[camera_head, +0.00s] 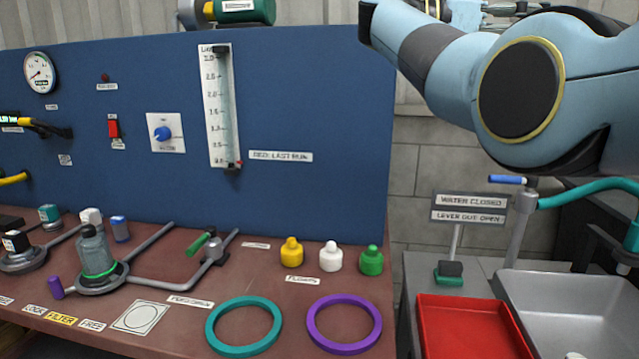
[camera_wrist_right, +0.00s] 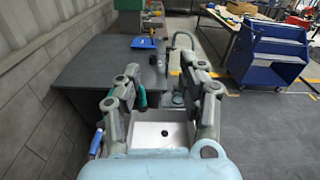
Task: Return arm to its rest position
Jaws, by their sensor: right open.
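My right arm comes in at the upper right of the head view, a light blue link with a large dark round cap, raised in front of the wall and above the sink area. Its gripper does not show clearly there. In the right wrist view my right gripper (camera_wrist_right: 162,72) has its two grey fingers spread wide apart, with nothing between them. Beyond and below the fingers are a white sink basin (camera_wrist_right: 161,134) and a dark worktop (camera_wrist_right: 95,67). My left gripper is in neither view.
A blue panel (camera_head: 330,120) stands behind a brown bench with a teal ring (camera_head: 211,331), a purple ring (camera_head: 313,327) and bottles. At right are a red tray (camera_head: 470,330), a grey sink (camera_head: 570,290) and a blue-lever tap (camera_head: 507,179). A blue cart (camera_wrist_right: 268,55) stands on open floor.

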